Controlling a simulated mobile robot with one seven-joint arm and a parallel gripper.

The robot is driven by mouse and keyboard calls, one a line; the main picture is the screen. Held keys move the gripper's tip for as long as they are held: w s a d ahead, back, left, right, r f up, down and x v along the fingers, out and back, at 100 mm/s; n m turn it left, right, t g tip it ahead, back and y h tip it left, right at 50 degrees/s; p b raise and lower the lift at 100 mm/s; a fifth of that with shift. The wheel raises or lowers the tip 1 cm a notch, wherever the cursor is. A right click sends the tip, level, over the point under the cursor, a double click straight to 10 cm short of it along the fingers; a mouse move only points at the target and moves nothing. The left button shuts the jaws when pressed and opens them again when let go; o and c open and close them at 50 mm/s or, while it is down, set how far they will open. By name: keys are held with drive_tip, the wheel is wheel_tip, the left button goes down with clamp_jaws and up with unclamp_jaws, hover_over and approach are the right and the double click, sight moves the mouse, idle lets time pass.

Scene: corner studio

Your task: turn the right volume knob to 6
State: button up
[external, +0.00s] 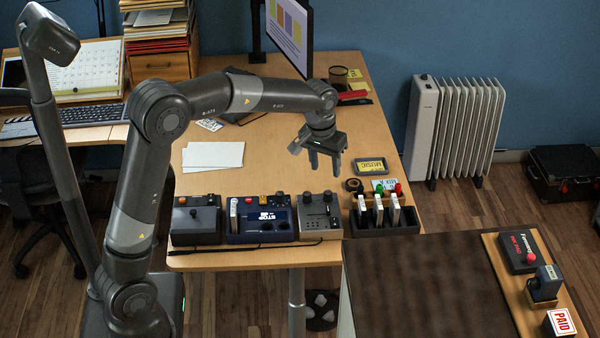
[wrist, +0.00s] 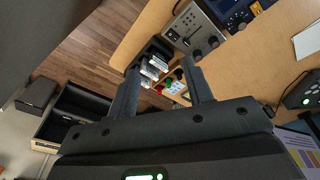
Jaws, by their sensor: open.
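My gripper (external: 325,165) hangs above the right part of the desk, pointing down, open and empty. Its two fingers (wrist: 160,72) show apart in the wrist view. It is behind and above a grey control box (external: 318,222) and touches nothing. The grey box has two dark knobs on its back part, the right one (external: 327,197) and the left one (external: 307,197), and they also show in the wrist view (wrist: 204,49). A blue box (external: 233,239) with a lit display and dark round controls stands left of it. Volume labels and dial numbers are too small to read.
A dark rack (external: 405,229) with white cartridges stands right of the grey box. A red knob (external: 398,188), a tape roll and a music cassette (external: 371,166) lie close behind. A dark joystick box (external: 196,226) is far left. White paper (external: 213,155) lies behind; bare desk surrounds it.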

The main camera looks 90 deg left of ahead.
drive_tip(key=a+f+n, duration=0.3)
drive_tip(key=a+f, duration=0.4)
drive_tip(key=a, duration=0.4)
drive_tip(key=n+g+h, duration=0.1)
drive_tip(key=n, duration=0.1)
approach(307, 193)
wheel_tip(307, 193, down, 9)
drive_tip(key=shift+w+f, duration=0.1)
drive_tip(key=shift+f, duration=0.1)
drive_tip(key=c, duration=1)
